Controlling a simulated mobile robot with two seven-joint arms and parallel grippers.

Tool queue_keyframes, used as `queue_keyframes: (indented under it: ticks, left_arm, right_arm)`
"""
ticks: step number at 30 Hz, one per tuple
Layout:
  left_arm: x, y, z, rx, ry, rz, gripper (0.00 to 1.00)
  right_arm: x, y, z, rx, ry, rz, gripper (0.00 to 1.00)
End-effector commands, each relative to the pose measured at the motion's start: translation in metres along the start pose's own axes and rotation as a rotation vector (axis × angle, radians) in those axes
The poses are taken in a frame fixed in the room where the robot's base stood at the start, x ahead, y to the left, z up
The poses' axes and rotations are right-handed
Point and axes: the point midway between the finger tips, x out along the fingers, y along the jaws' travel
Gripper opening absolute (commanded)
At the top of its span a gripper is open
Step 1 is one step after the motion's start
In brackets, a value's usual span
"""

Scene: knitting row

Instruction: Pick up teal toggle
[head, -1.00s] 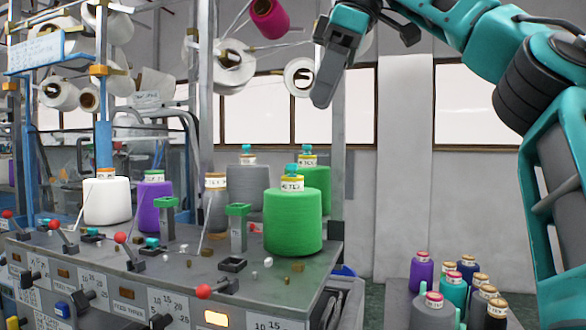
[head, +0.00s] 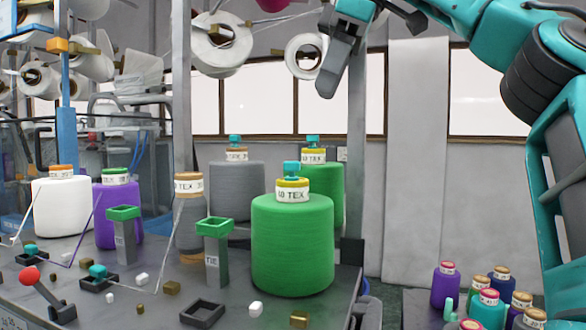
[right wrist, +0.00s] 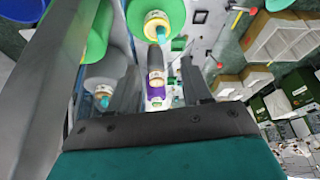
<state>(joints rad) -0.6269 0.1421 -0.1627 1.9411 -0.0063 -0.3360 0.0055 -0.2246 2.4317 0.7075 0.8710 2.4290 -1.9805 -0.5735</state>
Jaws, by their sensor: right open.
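Small teal toggles (head: 97,271) (head: 30,249) sit in two dark square sockets on the grey machine top at the left. Teal pieces of similar colour (head: 291,168) (head: 235,140) (head: 312,141) stand on top of the front green cone, the grey cone and the rear green cone. I cannot tell which one the task names. My right gripper (head: 331,85) is open and empty, high above and behind the front green cone (head: 292,245). In the right wrist view its fingers (right wrist: 160,85) are apart, with teal-topped cones beyond them. My left gripper is not in view.
An empty dark square socket (head: 203,311) lies in front of the green cone. Two grey posts with green tops (head: 213,250) (head: 123,235) stand nearby. A red-knobbed lever (head: 40,290) is at front left. White (head: 61,212) and purple (head: 119,215) cones stand left. Several spools cluster lower right.

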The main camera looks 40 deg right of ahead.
Motion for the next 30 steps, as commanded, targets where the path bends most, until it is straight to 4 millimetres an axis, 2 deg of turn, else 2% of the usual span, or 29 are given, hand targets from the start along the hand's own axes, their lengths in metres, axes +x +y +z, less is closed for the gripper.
queue_keyframes:
  ticks: [5,18,25,30]
  left_arm:
    - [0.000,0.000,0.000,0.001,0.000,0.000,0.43]
    - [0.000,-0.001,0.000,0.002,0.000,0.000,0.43]
    - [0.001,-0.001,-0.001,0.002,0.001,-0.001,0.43]
    - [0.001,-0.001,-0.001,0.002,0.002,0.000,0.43]
  right_arm:
    - [0.009,0.000,0.000,0.000,-0.001,0.000,0.49]
    - [0.069,0.000,0.000,-0.001,-0.002,0.000,0.49]
    - [0.082,-0.001,0.000,0.000,-0.001,0.000,0.49]
    - [0.105,-0.003,-0.001,-0.001,-0.002,-0.001,0.49]
